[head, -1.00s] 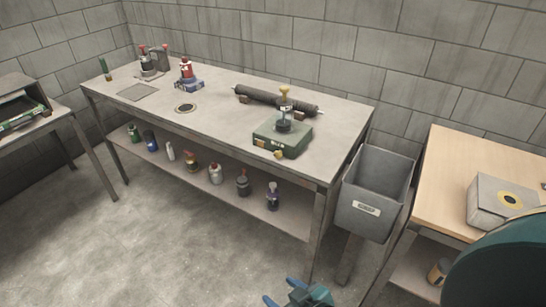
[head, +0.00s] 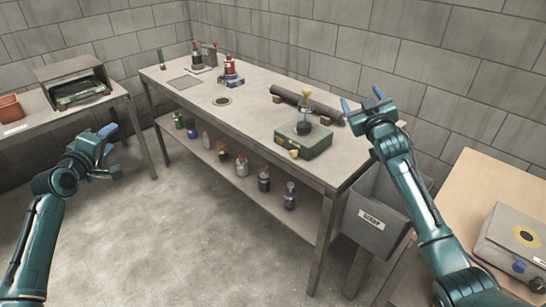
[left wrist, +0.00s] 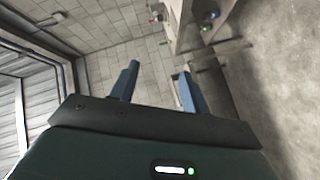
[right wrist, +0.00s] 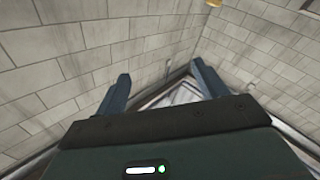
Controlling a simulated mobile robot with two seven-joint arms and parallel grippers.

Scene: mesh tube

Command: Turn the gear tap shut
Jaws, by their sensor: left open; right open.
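A green block (head: 315,146) stands on the near right part of the grey workbench (head: 250,112). A clear, dark-based fitting with a yellow top knob (head: 307,95) rises from it. A small yellow knob (head: 294,154) sits low on its front; I cannot tell which part is the gear tap, nor how far it is turned. My right gripper (head: 361,97) is open and empty, raised right of the block and apart from it. My left gripper (head: 112,140) is open and empty, above the floor left of the workbench. Neither wrist view shows the block clearly.
A dark roller (head: 312,106) lies behind the block. Several bottles stand on the lower shelf (head: 225,160). A grey bin (head: 371,205) hangs at the workbench's right end. A grey box (head: 512,240) sits on the wooden table at right. The workbench's middle is mostly clear.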

